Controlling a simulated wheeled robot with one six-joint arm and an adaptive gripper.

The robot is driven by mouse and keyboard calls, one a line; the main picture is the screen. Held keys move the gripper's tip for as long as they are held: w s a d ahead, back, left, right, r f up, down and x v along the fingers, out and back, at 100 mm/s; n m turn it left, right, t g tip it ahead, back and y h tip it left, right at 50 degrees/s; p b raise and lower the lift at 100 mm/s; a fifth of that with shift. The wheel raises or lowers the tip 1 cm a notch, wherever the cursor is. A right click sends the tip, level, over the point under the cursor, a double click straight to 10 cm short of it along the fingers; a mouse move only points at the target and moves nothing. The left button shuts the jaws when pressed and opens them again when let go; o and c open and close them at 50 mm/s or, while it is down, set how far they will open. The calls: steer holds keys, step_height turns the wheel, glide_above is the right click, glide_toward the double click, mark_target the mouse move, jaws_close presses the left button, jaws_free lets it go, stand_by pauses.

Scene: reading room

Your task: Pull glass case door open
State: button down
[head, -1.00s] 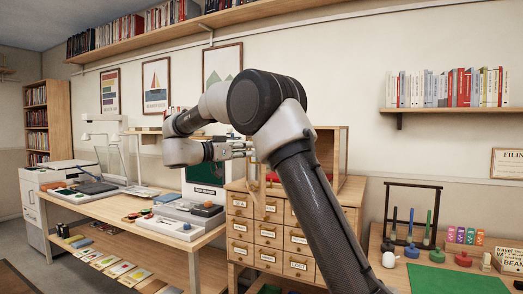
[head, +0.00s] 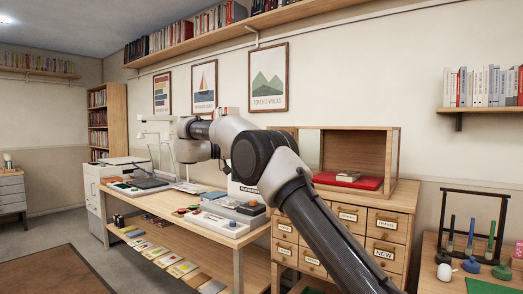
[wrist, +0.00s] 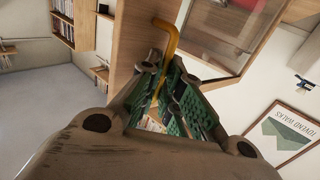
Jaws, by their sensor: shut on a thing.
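The glass case (head: 398,160) is a wooden box on top of a drawer cabinet, right of centre in the head view. A red cushion (head: 348,181) with a small book on it shows inside. In the head view my own arm hides the gripper and handle, so I cannot tell how far the door stands open.
A wooden table (head: 252,232) with trays and devices stands left of the cabinet (head: 350,228). A stamp rack (head: 473,192) stands on another table at the right. Open floor (head: 70,222) lies at the left, partly under a brown rug (head: 45,272).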

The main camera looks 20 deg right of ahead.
steer(key=shift+w+d+r, duration=0.2)
steer(key=shift+d, duration=0.1)
steer(key=c, duration=1.6)
jaws_free()
steer(key=shift+w+d+f, duration=0.1)
steer(key=shift+d, duration=0.15)
steer(key=shift+a, duration=0.1)
steer(key=shift+a, duration=0.1)
